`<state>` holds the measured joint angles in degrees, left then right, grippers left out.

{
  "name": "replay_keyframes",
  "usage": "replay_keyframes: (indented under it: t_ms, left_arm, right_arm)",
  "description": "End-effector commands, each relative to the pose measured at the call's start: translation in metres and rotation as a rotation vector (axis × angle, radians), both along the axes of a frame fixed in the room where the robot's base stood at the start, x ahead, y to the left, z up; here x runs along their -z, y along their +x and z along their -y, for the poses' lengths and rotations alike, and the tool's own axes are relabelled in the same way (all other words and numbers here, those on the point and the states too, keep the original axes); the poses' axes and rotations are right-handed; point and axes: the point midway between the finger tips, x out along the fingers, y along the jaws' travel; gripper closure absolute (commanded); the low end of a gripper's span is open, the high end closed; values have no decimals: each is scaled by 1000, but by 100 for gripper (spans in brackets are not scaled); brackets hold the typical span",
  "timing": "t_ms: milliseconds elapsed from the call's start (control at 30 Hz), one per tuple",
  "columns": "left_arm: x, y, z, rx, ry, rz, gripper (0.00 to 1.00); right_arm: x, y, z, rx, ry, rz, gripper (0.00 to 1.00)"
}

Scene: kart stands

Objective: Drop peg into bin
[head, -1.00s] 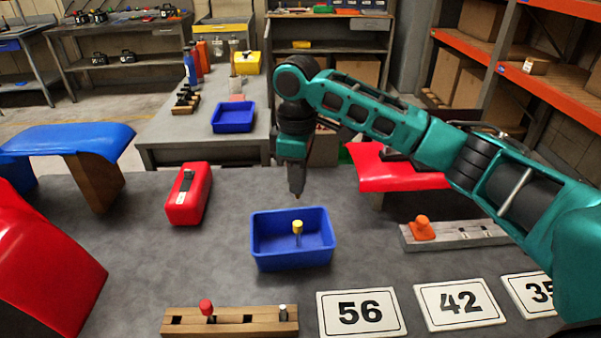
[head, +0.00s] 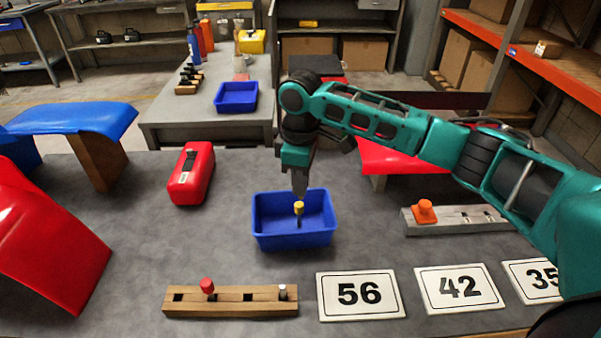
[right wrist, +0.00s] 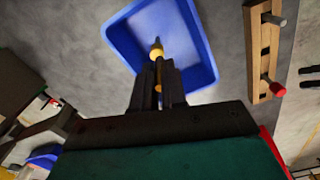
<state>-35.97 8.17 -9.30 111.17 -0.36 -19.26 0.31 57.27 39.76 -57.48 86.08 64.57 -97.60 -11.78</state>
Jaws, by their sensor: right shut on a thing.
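The yellow-headed peg (head: 299,208) with a grey shaft shows against the inside of the blue bin (head: 261,231) in the head view. My right gripper (head: 300,194) points down over the bin and is shut on the peg. In the right wrist view the peg's yellow head (right wrist: 156,53) sits at the fingertips, its shaft pointing away from me into the bin (right wrist: 203,45). I cannot tell whether the shaft touches the bin floor. My left gripper is not in view.
A wooden block (head: 231,301) with a red peg and a grey peg stands in front. Number cards, such as 56 (head: 361,295), lie to its right. A grey block (head: 457,218) with an orange piece is right of the bin; a red box (head: 191,174) is left.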

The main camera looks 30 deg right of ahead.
Motion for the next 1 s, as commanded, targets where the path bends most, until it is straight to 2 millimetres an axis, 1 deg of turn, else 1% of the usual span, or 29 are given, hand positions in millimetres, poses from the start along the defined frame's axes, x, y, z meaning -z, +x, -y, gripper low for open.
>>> replay_keyframes:
  t_ms: [200, 233, 500, 800, 867, 967, 1000]
  left_arm:
    - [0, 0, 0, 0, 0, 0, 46]
    - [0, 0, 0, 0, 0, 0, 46]
    - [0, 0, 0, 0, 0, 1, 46]
    - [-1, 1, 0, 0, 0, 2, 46]
    - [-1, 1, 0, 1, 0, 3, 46]
    - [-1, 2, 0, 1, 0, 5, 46]
    - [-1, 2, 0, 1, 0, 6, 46]
  right_arm:
    - [0, 0, 0, 0, 0, 0, 100]
    - [0, 0, 0, 0, 0, 0, 86]
    - [0, 0, 0, 0, 1, 1, 60]
    - [-2, 0, 0, 0, 0, 1, 59]
    - [-7, 1, 0, 0, 2, 3, 59]
    - [-21, 1, -1, -1, 2, 5, 59]
    - [-29, 1, 0, -1, 2, 4, 59]
